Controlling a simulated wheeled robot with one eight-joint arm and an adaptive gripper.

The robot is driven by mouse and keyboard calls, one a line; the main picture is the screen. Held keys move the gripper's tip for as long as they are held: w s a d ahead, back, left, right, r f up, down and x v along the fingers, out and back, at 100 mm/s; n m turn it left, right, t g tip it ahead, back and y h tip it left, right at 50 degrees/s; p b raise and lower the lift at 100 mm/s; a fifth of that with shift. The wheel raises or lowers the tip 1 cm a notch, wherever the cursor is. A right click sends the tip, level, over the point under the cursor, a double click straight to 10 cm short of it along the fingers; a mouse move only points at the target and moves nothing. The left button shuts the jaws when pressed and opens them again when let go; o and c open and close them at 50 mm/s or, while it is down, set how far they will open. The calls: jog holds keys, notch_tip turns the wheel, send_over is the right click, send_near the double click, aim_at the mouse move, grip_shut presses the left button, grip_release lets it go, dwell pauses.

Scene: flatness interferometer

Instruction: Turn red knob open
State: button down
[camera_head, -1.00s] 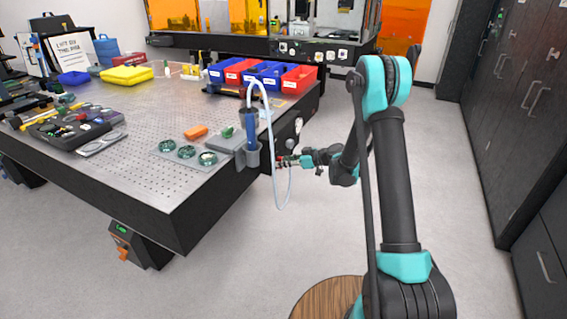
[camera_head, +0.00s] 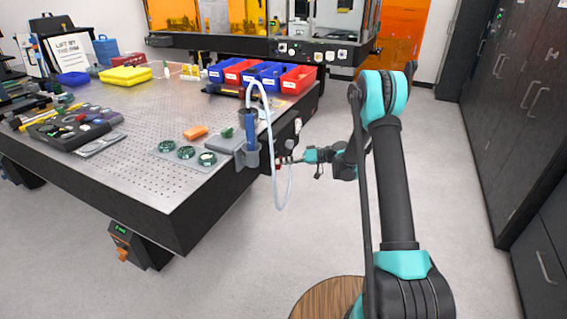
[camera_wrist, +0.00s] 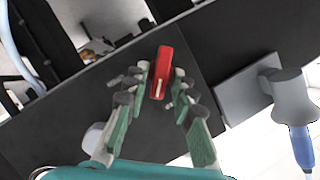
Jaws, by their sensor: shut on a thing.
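The red knob (camera_wrist: 160,74) shows in the wrist view as a red bar with a pale line along it, on a dark panel (camera_wrist: 176,50). My gripper (camera_wrist: 163,92) has its green and grey fingers on either side of the knob's lower part and is shut on it. In the head view my gripper (camera_head: 290,160) reaches the side of the table from the right, by a looping pale hose. The knob is mostly hidden there by the fingers.
A grey holder (camera_head: 246,158) with a blue-handled tool hangs on the table's edge, left of my gripper. The pale hose (camera_head: 289,190) loops down close to the fingers. The floor (camera_head: 235,260) in front of the table is clear.

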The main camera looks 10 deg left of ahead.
jog(key=shift+w+d+f+m+g+y, duration=0.15)
jog(key=shift+m+g+y, duration=0.3)
jog(key=shift+m, duration=0.9)
jog(key=shift+a+f+m+g+y, duration=0.15)
jog(key=shift+m+y, duration=0.55)
jog(key=shift+m, duration=0.6)
jog(key=shift+w+d+f+m+g+y, duration=0.15)
jog(key=shift+m+g+y, duration=0.3)
jog(key=shift+m, duration=0.9)
jog(key=c, duration=1.5)
grip_release()
jog(key=shift+c, duration=0.2)
jog(key=d, duration=1.2)
jog(key=shift+w, duration=0.2)
jog(key=shift+f, duration=0.1)
